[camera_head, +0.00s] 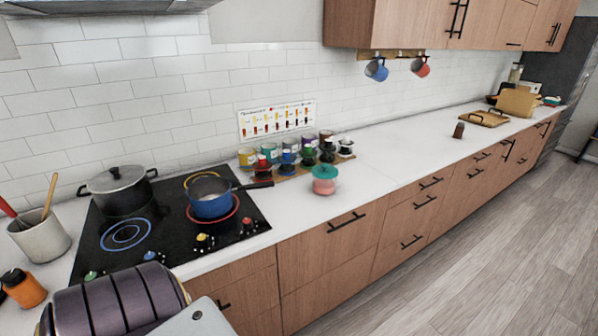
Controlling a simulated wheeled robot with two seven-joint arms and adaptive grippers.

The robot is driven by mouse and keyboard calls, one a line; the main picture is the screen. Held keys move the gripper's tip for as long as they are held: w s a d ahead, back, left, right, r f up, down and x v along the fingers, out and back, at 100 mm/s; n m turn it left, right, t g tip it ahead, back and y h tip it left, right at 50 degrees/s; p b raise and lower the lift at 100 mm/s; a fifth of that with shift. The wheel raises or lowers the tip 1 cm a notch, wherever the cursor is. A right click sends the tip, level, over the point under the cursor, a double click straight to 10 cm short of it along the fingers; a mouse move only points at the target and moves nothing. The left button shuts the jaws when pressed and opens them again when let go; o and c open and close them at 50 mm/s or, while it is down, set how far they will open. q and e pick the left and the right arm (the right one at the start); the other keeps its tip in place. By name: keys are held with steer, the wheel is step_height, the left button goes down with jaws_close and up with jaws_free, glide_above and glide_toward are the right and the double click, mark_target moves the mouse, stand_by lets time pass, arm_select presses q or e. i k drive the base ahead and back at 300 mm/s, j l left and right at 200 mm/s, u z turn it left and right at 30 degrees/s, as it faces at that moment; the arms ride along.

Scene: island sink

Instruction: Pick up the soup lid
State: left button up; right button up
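A dark pot (122,200) stands on the back left of the black cooktop. A grey lid (114,179) with a black knob sits on top of this pot. A small pink pot (324,186) with a teal lid (325,172) stands on the counter right of the cooktop. I cannot tell from the picture which of the two is called the soup lid. A blue saucepan (211,205) without a lid is on the cooktop, its dark handle pointing right. Neither of my grippers shows in this view.
The cooktop (165,226) has knobs along its front. A utensil crock (40,236) and an orange bottle (24,289) stand to its left. Several cups and jars (289,157) stand behind the pink pot. The counter (385,160) to the right is mostly clear.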

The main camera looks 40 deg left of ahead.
mark_target(324, 171)
steer(key=u, duration=1.25)
steer(key=i+l+u, duration=0.35)
steer(key=l, duration=0.3)
steer(key=i+l+u, duration=0.15)
steer(key=l, duration=0.25)
steer(key=i+l+u, duration=0.15)
steer(key=l, duration=0.25)
